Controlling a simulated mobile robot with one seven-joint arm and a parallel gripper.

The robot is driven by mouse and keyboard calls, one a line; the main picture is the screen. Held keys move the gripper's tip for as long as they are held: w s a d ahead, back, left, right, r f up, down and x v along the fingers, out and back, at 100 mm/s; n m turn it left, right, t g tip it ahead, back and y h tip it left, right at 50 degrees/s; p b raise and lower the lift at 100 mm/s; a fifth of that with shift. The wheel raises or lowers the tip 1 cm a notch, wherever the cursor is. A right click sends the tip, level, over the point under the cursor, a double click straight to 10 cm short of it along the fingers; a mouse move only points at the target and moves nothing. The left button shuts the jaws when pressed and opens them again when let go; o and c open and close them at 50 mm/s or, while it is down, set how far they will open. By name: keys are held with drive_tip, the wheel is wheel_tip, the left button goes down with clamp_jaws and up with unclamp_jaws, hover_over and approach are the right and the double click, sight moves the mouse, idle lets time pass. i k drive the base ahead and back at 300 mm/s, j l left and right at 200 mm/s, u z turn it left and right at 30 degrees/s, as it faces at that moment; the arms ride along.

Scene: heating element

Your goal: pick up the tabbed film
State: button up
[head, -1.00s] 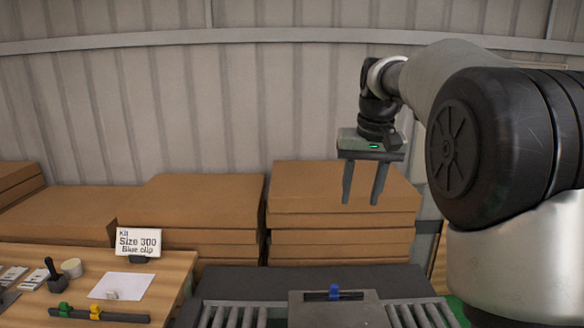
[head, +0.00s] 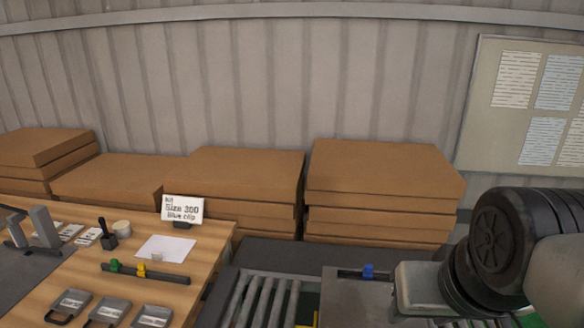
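I cannot surely pick out the tabbed film. A flat white sheet (head: 178,244) with a small pale piece on it lies on the wooden table (head: 215,232). Several flat grey pieces with white labels and dark loops, one of them a grey labelled piece (head: 107,311), lie at the table's front. My gripper shows only as a pale housing (head: 425,289) beside my black wrist at lower right, over the right part of the conveyor. Its fingers are hidden, so I cannot see whether it is open or holds anything.
A roller conveyor (head: 262,300) carries a grey box with a blue-clipped dark bar (head: 368,272). A dark bar with green and yellow clips (head: 145,274) and a "Size 300 Blue clip" sign (head: 183,209) are on the table. Stacked cardboard boxes (head: 380,180) stand behind.

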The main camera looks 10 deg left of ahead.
sight(165, 249)
drive_tip(key=u, duration=1.4)
drive_tip(key=i+j+z, duration=0.1)
drive_tip(key=z, duration=0.35)
drive_tip(key=j+z, duration=0.4)
drive_tip(key=i+j+z, duration=0.1)
drive_tip(key=j+z, duration=0.15)
drive_tip(key=j, duration=0.25)
drive_tip(key=j+z, duration=0.2)
drive_tip(key=j, duration=0.3)
drive_tip(key=j+z, duration=0.2)
drive_tip(key=j, duration=2.3)
